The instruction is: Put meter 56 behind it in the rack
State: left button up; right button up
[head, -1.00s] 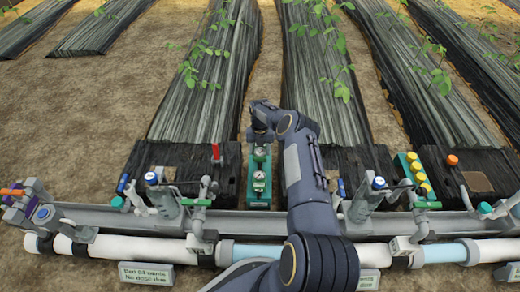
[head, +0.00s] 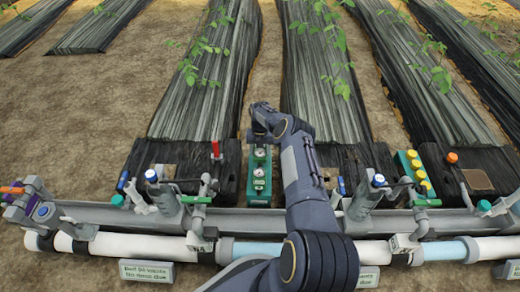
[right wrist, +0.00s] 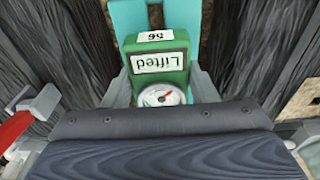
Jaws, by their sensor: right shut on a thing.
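The green meter labelled 56 (right wrist: 155,48), with a "Lifted" tag and a round white gauge, is between the fingers of my right gripper in the right wrist view. My right gripper (head: 261,142) is shut on it above the far end of the green rack (head: 259,200). The meter's gauge also shows below the gripper in the head view. A second gauge with a label (head: 259,178) stands nearer the front of the rack. Teal rack parts (right wrist: 142,15) show beyond the meter in the wrist view. Whether the meter's base touches the rack is hidden. My left gripper is out of view.
A red-handled valve (head: 216,149) stands just left of the rack. A tray with yellow caps (head: 414,166) is at the right. Grey and white pipes (head: 250,250) cross the front. Black covered beds with plants lie behind.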

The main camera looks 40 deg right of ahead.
jog(key=shift+f, duration=1)
jog(key=o, duration=1.1)
jog(key=shift+r+p, duration=0.85)
jog(key=shift+r, duration=0.8)
jog(key=shift+r+p, duration=0.9)
jog(key=shift+r, duration=1.45)
